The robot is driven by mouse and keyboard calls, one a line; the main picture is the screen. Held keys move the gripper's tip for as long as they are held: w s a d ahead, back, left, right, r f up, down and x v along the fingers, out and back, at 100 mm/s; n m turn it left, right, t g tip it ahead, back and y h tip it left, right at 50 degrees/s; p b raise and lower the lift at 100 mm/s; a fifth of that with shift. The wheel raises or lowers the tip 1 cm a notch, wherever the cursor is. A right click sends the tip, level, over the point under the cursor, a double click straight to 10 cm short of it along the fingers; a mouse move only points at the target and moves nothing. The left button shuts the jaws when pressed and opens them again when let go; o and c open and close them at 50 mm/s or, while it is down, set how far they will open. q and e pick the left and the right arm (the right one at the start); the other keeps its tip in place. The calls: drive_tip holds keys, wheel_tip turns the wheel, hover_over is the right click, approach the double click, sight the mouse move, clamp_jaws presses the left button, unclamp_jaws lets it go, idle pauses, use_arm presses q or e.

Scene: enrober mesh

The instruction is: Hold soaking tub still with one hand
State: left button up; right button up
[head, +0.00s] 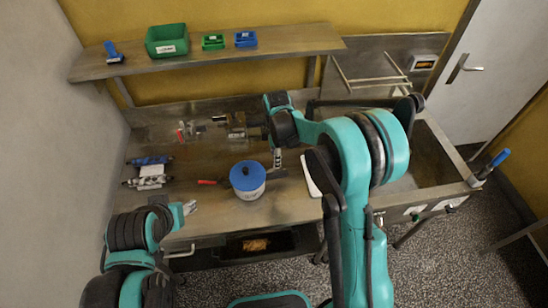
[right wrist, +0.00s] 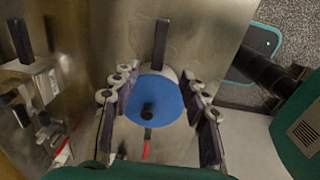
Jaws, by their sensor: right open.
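The tub, a round white pot (head: 248,190) with a blue lid (head: 246,175) and dark knob, stands upright on the steel table. A red-ended handle (head: 207,182) shows on its left and a dark handle (head: 276,175) on its right. My right gripper (head: 278,159) is by the tub's far right side. In the right wrist view the open right gripper (right wrist: 160,76) has its fingers on either side of the blue lid (right wrist: 153,100); I cannot tell whether they touch the tub. My left gripper (head: 189,208) is near the table's front left edge; its fingers are too small to read.
Metal parts (head: 149,177) lie at the table's left, and a metal mechanism (head: 236,125) stands behind the tub. A sink basin (head: 440,165) is at the right. A shelf (head: 210,53) above holds a green bin (head: 166,40) and smaller bins. The front left tabletop is mostly clear.

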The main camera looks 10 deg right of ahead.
sight(274, 174)
drive_tip(key=f, duration=0.1)
drive_tip(key=f+n, duration=0.1)
drive_tip(key=shift+w+a+f, duration=0.25)
drive_tip(key=shift+f, duration=0.05)
wheel_tip(274, 174, down, 11)
drive_tip(key=shift+f, duration=0.15)
drive_tip(key=shift+c, duration=0.3)
clamp_jaws()
idle(0.3)
